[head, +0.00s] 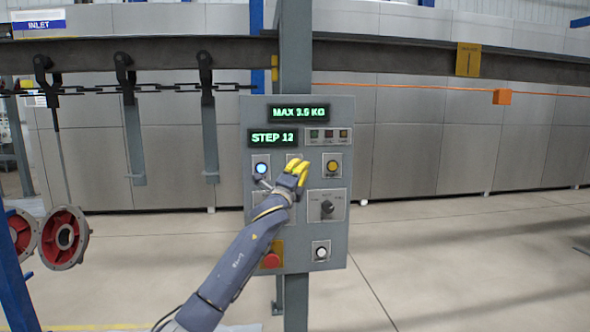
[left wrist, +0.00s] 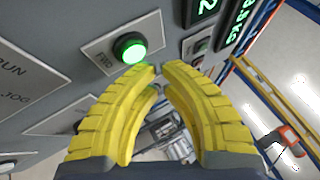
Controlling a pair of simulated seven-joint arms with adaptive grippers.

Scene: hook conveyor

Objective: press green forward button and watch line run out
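The grey control panel (head: 300,108) stands upright in the middle of the head view. My left gripper (head: 298,166) is in front of its upper button row and hides the middle button there. In the left wrist view a lit green button (left wrist: 130,48) sits on a plate marked FWD. The yellow fingertips of my left gripper (left wrist: 160,70) are close together just beside it, with nothing between them. I cannot tell whether they touch the button. My right gripper is out of view. The displays read MAX 3.5 KG and STEP 12 (head: 273,138).
The panel also has a blue lit button (head: 261,168), a yellow button (head: 333,167), a selector knob (head: 327,207), a white button (head: 321,252) and a red button (head: 271,260). Hooks (head: 125,72) hang from the overhead rail at left. Red flanged parts (head: 65,237) are at lower left.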

